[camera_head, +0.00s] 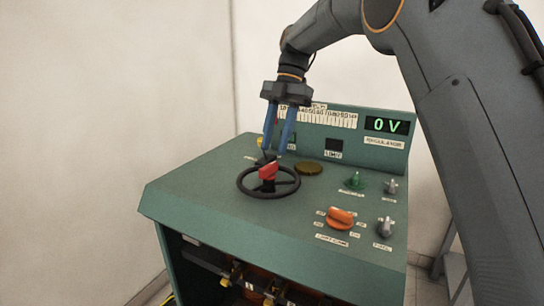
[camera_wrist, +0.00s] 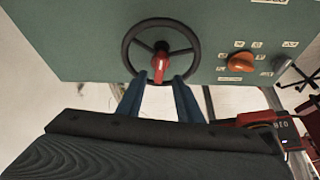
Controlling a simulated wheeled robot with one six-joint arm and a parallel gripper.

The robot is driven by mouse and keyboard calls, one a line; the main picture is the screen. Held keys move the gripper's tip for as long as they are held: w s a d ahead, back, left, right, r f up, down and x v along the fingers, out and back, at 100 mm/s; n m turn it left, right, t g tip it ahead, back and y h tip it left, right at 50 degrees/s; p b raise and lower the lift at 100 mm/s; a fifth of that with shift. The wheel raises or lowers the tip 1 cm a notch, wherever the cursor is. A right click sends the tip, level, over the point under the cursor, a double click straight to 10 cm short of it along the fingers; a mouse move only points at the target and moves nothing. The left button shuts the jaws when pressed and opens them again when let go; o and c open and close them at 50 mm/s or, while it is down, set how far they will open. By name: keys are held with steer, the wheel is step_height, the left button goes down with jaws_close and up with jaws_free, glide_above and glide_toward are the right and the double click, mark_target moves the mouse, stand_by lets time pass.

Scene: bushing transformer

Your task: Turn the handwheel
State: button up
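The black handwheel (camera_head: 268,194) lies on the green console top, with a red handle (camera_head: 268,171) standing on it. My gripper (camera_head: 274,153) comes down from above, with its two blue fingers apart and their tips close to the red handle. In the wrist view the handwheel (camera_wrist: 160,20) is ahead of the gripper (camera_wrist: 159,78), and the red handle (camera_wrist: 158,68) shows between the two fingers. The fingers look apart from the handle on both sides. I cannot tell whether the tips reach down around it.
The console (camera_head: 190,185) has a raised back panel with a display (camera_head: 387,125) reading 0 V. An orange knob (camera_head: 341,217), a green knob (camera_head: 355,181) and grey switches stand right of the wheel. A brass disc (camera_head: 309,168) lies behind it. The console's left top is clear.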

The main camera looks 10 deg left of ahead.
steer(key=shift+v, duration=1.2)
